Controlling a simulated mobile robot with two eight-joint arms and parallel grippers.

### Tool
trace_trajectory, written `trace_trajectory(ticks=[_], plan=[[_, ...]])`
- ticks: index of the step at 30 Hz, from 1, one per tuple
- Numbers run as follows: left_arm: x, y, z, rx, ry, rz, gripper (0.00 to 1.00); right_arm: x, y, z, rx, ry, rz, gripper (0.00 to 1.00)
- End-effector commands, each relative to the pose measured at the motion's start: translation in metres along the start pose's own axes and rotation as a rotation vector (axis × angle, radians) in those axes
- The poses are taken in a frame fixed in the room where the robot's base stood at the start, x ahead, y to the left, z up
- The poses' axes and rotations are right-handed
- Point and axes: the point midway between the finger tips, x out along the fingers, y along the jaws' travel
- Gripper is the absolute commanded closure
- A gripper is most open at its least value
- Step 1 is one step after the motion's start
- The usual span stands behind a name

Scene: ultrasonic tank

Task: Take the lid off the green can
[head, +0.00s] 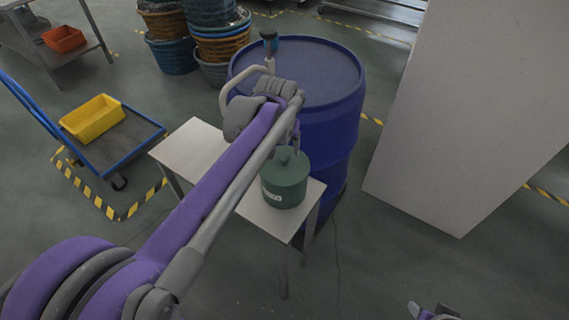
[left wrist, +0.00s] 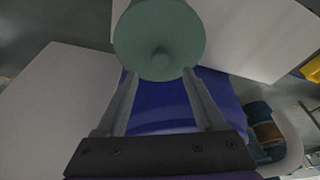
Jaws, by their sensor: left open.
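The green can (head: 286,184) stands upright on a small white table. Its round green lid (head: 284,166) with a small knob is on top. In the left wrist view the lid (left wrist: 160,25) and its knob (left wrist: 160,56) show at the top centre. My left gripper (head: 300,145) is above the can; in the left wrist view its two fingers (left wrist: 160,74) are spread, with nothing between them, and their tips point toward the lid near the knob. My arm hides part of the can's surroundings. My right gripper (head: 432,312) shows only partly at the bottom edge.
The white table (head: 195,150) has bare room left of the can. A large pale panel (head: 470,130) is at right. A trolley holds a yellow bin (head: 93,119).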

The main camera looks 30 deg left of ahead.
Motion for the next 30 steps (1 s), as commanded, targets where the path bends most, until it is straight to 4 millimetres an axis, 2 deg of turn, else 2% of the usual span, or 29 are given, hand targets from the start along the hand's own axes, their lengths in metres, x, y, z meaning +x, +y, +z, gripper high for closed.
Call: trace_trajectory(ticks=[9, 13, 19, 30], plan=[[0.043, -0.002, 0.005, 0.0, 0.0, 0.0, 0.29, 0.0, 0.0, 0.0, 0.0, 0.0, 0.0, 0.5], [0.05, -0.002, 0.005, 0.0, 0.0, 0.0, 0.29, 0.0, 0.0, 0.0, 0.0, 0.0, 0.0, 0.5], [0.05, -0.002, 0.005, 0.0, 0.0, 0.0, 0.29, 0.0, 0.0, 0.0, 0.0, 0.0, 0.0, 0.5], [0.05, -0.001, 0.005, 0.0, 0.0, 0.0, 0.96, 0.0, 0.0, 0.0, 0.0, 0.0, 0.0, 0.5]])
